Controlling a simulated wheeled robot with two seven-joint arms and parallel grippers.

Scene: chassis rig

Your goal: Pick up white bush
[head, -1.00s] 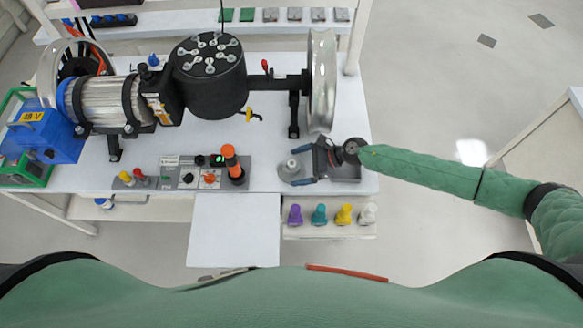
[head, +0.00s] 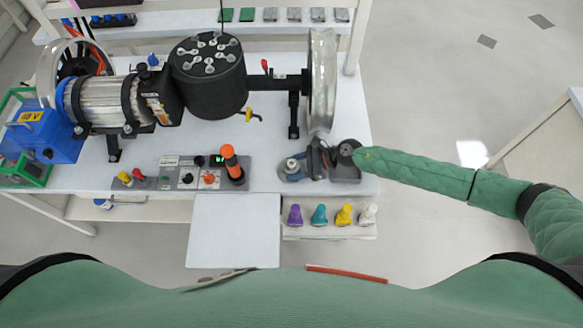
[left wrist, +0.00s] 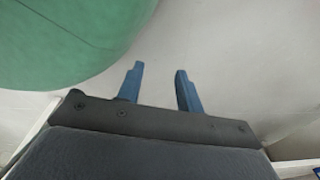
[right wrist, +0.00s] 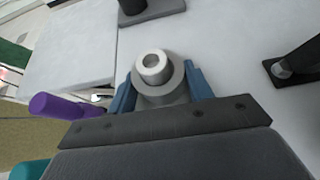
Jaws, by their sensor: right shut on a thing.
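The white bush (head: 291,164) is a short pale ring on a wider grey round flange. It is upright at the front right of the table. It shows large in the right wrist view (right wrist: 152,66). My right gripper (right wrist: 158,82) has its blue fingers on both sides of the grey flange and is shut on it. In the head view the right gripper (head: 299,168) reaches it from the right and hides part of it. My left gripper (left wrist: 158,72) shows only in the left wrist view, with its fingers apart and nothing between them.
Purple (head: 295,214), teal (head: 319,214), yellow (head: 343,214) and white (head: 367,213) pegs stand on the front shelf. A control panel (head: 205,174) with an orange handle (head: 231,160) lies left of the bush. A metal wheel (head: 322,82) stands behind it.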

